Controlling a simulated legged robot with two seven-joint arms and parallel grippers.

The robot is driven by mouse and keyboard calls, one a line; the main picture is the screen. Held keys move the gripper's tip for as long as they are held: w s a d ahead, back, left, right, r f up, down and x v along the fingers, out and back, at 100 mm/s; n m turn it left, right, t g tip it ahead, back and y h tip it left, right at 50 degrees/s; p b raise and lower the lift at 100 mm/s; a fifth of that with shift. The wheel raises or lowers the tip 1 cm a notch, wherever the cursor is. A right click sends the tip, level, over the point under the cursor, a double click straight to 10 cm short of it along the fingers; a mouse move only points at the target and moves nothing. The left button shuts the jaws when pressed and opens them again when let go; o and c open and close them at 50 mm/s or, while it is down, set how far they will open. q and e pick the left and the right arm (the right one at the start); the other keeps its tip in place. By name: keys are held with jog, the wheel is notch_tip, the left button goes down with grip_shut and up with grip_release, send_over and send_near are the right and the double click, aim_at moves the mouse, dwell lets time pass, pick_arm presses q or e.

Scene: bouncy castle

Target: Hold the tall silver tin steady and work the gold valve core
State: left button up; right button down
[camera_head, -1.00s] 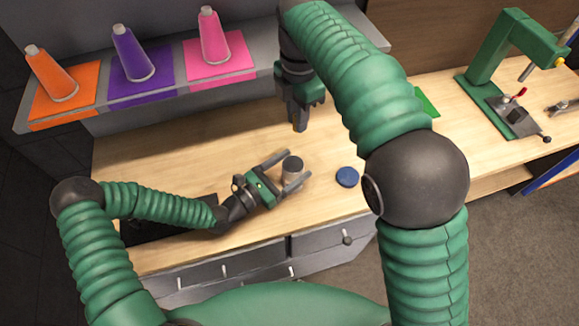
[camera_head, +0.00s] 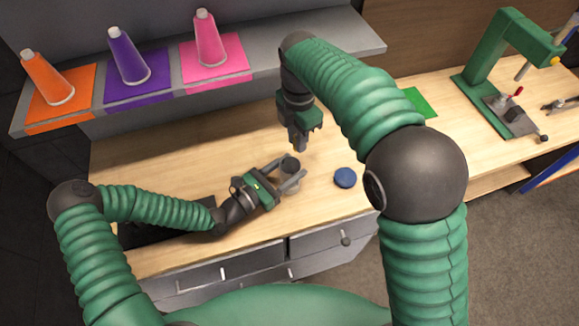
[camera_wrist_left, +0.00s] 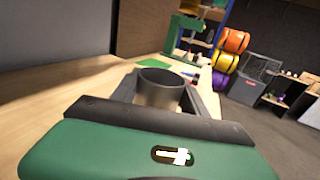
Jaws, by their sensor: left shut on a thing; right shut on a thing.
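The tall silver tin (camera_head: 289,180) stands upright on the wooden bench. It also shows in the left wrist view (camera_wrist_left: 160,93), with a round rim and a dark top. My left gripper (camera_head: 294,167) is shut on the tin, one finger on each side. My right gripper (camera_head: 299,149) points down just above the tin and slightly to its right, with a small gap in the picture. Its jaws are closed together on something too small to make out. I cannot pick out the gold valve core in either view.
A blue disc (camera_head: 345,177) lies on the bench right of the tin. A green press (camera_head: 492,75) stands at the far right, and a green sheet (camera_head: 421,102) lies behind my right arm. Orange, purple and pink cones (camera_head: 208,40) stand on the back shelf (camera_head: 300,50).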

jog(key=shift+f, duration=2.05)
jog(key=c, duration=1.2)
grip_release()
notch_tip(320, 180, up, 12)
jog(key=shift+a+f, duration=0.1)
